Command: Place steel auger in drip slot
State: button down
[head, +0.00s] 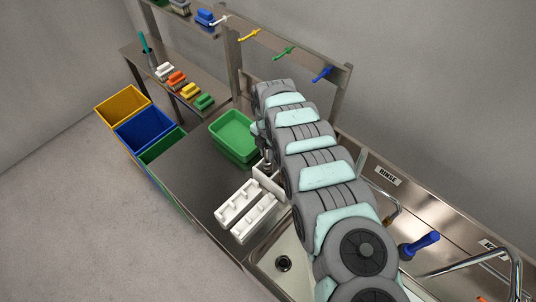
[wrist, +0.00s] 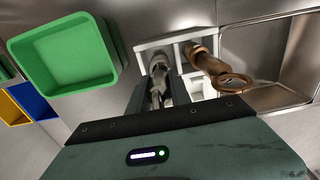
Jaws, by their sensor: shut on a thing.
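My gripper (wrist: 158,98) is shut on the steel auger (wrist: 158,80), a grey metal piece between its dark fingers. The auger's far end is over or within a compartment of the white slotted rack (wrist: 150,46); I cannot tell whether it touches the bottom. A bronze-coloured part with a ring end (wrist: 212,68) sits in the rack's right side, close to the auger. In the head view my gripper (head: 264,153) is mostly hidden behind my arm, above the white rack (head: 268,177). Which compartment is the drip slot is not marked in view.
A green tub (head: 233,137) stands just behind the rack, and shows left of my gripper in the wrist view (wrist: 68,55). Two white slotted blocks (head: 238,203) (head: 256,218) lie in front. A sink basin (head: 290,247) is to the right. Coloured bins (head: 122,105) stand left.

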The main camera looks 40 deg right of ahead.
jog(key=shift+f, duration=0.65)
jog(key=shift+f, duration=0.2)
jog(key=c, duration=1.2)
grip_release()
jog(key=shift+r, duration=0.1)
notch_tip(320, 180, up, 12)
jog(key=shift+r+b, duration=0.1)
jog(key=shift+b, duration=0.6)
jog(key=shift+w, duration=0.1)
